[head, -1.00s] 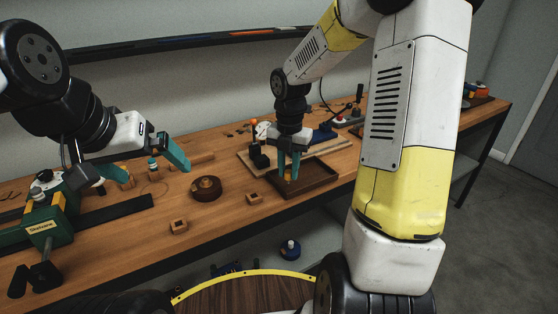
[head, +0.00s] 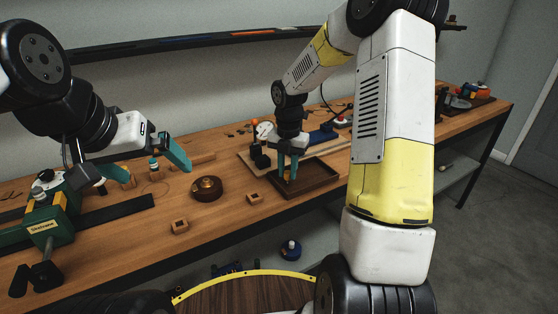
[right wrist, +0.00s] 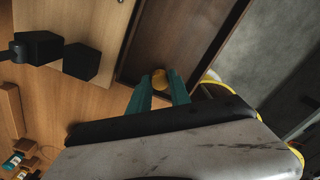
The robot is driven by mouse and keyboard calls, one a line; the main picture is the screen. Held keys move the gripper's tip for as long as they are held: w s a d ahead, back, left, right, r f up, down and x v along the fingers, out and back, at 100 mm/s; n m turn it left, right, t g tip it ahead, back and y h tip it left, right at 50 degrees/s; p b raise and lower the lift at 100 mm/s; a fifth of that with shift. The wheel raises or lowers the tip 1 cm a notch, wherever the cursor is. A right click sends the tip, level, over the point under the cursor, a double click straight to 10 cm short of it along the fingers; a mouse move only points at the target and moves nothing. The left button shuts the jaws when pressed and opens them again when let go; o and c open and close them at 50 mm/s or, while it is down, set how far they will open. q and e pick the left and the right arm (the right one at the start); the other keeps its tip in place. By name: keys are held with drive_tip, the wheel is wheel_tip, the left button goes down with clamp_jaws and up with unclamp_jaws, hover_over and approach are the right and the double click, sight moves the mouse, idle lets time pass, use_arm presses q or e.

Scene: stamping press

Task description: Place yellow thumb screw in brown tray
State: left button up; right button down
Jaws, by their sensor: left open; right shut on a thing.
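The brown tray (head: 318,183) lies on the workbench under my right arm. My right gripper (head: 289,177) points down over the tray's left part, with its teal fingers shut on the yellow thumb screw. The yellow thumb screw (right wrist: 160,79) shows between the fingertips of my right gripper (right wrist: 160,87) in the right wrist view, with the tray floor (right wrist: 172,45) behind it. I cannot tell whether the screw touches the tray floor. My left gripper (head: 170,153) is open and empty above the left part of the bench.
A round brown holder (head: 206,190) and small wooden blocks (head: 180,226) stand left of the tray. A green vise-like tool (head: 45,222) is at the far left. A black block device (head: 260,157) stands on a wooden board just behind the tray.

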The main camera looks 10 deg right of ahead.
sight(288, 172)
drive_tip(key=c, duration=1.2)
unclamp_jaws()
drive_tip(key=shift+r, duration=0.1)
wheel_tip(288, 172, up, 12)
drive_tip(key=s+r+m+t, duration=0.2)
drive_tip(key=s+r+m, duration=0.1)
drive_tip(key=s+m, duration=0.5)
drive_tip(key=s+a+r+m+t+y, duration=0.1)
drive_tip(key=s+r+m+t, duration=0.1)
drive_tip(key=s+m, duration=0.6)
drive_tip(key=s+r+m+t+y, duration=0.1)
drive_tip(key=s+r+m, duration=0.3)
drive_tip(key=s+m, duration=0.4)
drive_tip(key=shift+a+m+t, duration=0.15)
drive_tip(key=shift+m+t, duration=0.45)
drive_tip(key=shift+m, duration=1.9)
